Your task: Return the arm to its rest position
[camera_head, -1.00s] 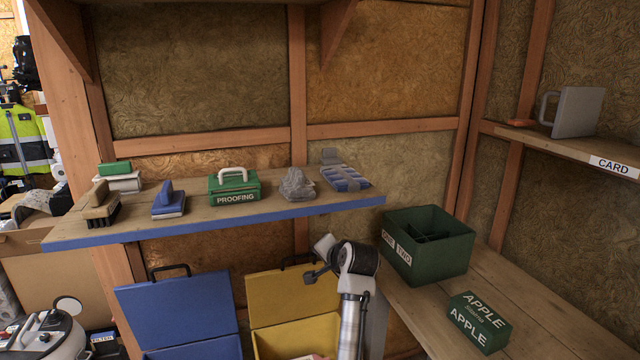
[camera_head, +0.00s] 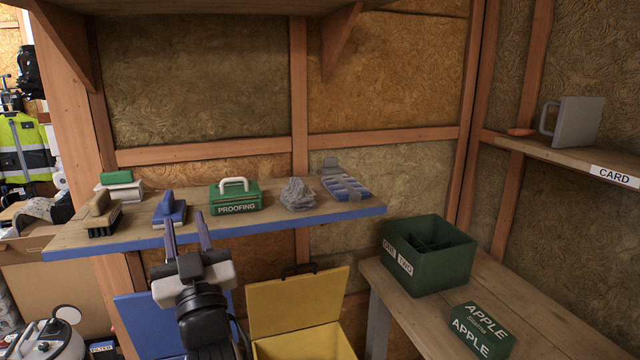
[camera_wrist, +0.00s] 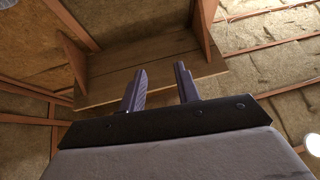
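My gripper (camera_head: 186,232) is in front of the blue-edged shelf (camera_head: 225,230), left of centre in the head view. Its two fingers point up and stand apart with nothing between them.
On the shelf are a brown brush (camera_head: 102,215), a green PROOFING box (camera_head: 236,197), a grey crumpled item (camera_head: 298,194) and a blue organizer (camera_head: 346,188). A yellow open box (camera_head: 295,305) and blue box (camera_head: 148,325) sit below. A green crate (camera_head: 440,276) stands on the right bench.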

